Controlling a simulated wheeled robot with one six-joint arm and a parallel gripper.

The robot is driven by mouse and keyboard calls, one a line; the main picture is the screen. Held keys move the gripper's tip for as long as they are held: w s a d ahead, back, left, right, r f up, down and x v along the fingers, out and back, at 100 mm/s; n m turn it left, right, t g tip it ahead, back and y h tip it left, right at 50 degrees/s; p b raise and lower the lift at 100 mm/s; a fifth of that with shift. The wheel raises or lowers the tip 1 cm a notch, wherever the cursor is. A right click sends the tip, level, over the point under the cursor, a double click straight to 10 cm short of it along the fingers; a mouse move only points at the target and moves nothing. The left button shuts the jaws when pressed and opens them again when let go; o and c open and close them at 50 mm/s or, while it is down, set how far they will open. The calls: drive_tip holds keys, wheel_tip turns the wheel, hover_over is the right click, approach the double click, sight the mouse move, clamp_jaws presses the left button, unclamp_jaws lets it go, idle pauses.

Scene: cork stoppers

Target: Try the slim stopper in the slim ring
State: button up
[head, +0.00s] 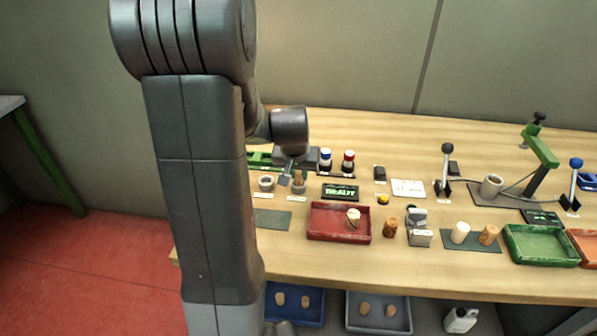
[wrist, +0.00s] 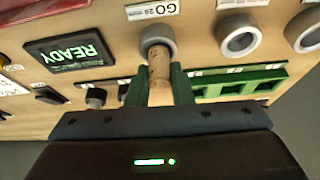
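My gripper (wrist: 159,88) has its two green fingers closed on either side of a cork stopper (wrist: 159,66), touching it. In the wrist view the stopper's far end meets a grey ring (wrist: 157,31) labelled "GO 24 mm"; I cannot tell how far it is inside. Two other grey rings, a middle one (wrist: 238,36) and one at the edge (wrist: 304,31), are empty. In the head view my gripper (head: 291,180) is low over the table, beside the held stopper (head: 299,178). One empty ring (head: 266,183) shows to its left.
A lit READY display (head: 340,192) is close on the right. A red tray (head: 322,233) with a pale stopper (head: 353,217) is in front. A green slotted rack (wrist: 236,84) is near the rings. Red-topped and blue-topped bottles (head: 348,162) stand behind.

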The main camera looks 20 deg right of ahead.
drive_tip(key=o, duration=0.5)
drive_tip(key=v, duration=1.3)
drive_tip(key=shift+r, duration=0.4)
drive_tip(key=shift+f, duration=0.1)
drive_tip(key=x, duration=1.3)
drive_tip(key=shift+f, duration=0.35)
drive_tip(key=shift+r, duration=0.1)
